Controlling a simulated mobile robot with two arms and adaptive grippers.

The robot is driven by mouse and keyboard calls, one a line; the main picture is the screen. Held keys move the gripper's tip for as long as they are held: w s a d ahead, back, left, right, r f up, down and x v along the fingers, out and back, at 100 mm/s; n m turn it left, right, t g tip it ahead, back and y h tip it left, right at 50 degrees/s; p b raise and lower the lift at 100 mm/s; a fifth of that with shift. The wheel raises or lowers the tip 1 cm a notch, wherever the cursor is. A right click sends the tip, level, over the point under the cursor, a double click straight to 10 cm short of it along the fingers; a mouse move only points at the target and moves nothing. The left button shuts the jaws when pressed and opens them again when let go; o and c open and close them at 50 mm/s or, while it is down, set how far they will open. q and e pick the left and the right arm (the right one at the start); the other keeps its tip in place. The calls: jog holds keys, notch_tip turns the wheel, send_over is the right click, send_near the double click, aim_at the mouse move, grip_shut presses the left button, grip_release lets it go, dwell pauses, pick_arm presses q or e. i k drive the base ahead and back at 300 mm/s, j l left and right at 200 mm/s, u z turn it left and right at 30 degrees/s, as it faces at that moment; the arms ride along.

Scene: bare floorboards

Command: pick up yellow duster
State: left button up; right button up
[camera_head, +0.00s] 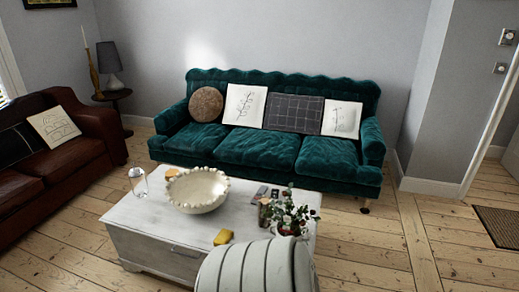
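A small yellow object (223,237), which looks like the duster, lies on the near edge of the white coffee table (140,217). It is small in view, so its exact shape is hard to tell. A pale ribbed rounded shape is just in front of it and to its right. Neither of my grippers is in view.
The table also holds a cream beaded bowl (197,190), a glass dome (138,181), small dark items and a potted plant (290,215). A green sofa (263,148) stands behind it and a brown leather sofa (70,160) at left. Floorboards (385,250) at right are clear.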

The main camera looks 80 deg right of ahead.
aim_at(224, 238)
jog(key=l+z, duration=0.1)
jog(key=z, duration=2.25)
jog(key=u, duration=3.45)
jog(key=z, duration=3.45)
